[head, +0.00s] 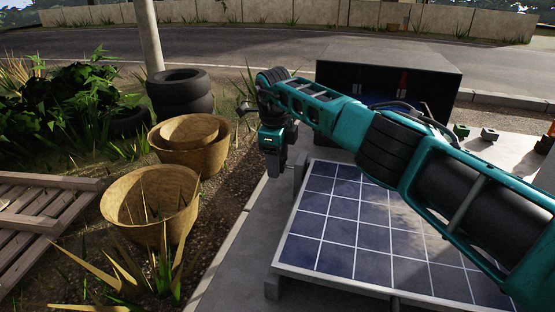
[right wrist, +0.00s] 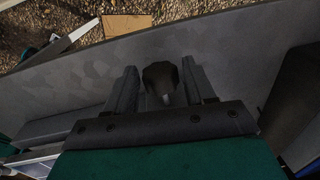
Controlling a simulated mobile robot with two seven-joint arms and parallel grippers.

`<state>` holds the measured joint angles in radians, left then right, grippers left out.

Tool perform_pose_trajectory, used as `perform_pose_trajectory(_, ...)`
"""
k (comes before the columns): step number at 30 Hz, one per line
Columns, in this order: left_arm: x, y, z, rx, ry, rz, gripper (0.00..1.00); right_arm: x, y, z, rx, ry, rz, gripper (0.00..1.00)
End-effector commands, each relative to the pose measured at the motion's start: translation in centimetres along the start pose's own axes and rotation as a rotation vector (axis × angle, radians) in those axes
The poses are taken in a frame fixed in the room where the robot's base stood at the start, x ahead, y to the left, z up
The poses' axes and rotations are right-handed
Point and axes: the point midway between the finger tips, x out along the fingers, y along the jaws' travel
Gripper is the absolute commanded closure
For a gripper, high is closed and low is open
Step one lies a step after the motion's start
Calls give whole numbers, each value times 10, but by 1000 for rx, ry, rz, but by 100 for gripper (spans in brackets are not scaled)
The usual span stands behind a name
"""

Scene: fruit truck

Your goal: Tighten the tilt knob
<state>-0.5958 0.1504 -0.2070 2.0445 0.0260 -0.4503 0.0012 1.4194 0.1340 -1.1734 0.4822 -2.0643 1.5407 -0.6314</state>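The tilt knob (right wrist: 160,76) is a dark, lobed knob in the right wrist view, with a paler stem below it. My right gripper (right wrist: 160,85) has one finger on each side of the knob, with a visible gap on both sides, so it is open. In the head view my right gripper (head: 274,173) points down beside the far left corner of the solar panel (head: 345,215). The knob cannot be made out in the head view. My left gripper is not in view.
The tilted panel stands on grey pavement. Wicker baskets (head: 152,208), stacked tires (head: 180,94) and a wooden pallet (head: 40,215) lie to the left. A dark open box (head: 420,62) stands behind my arm. Gravel shows in the right wrist view (right wrist: 80,22).

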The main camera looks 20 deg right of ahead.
Motion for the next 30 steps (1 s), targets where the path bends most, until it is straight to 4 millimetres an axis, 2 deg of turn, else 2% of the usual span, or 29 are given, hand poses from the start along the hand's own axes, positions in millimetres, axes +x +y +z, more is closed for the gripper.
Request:
perform_pose_trajectory(2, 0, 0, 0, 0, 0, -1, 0, 0, 0, 0, 0, 0, 0, 54)
perform_pose_trajectory(13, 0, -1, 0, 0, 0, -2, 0, 0, 0, 0, 0, 0, 0, 89)
perform_pose_trajectory(30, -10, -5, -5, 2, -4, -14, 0, -2, 2, -1, -3, -2, -94, 91)
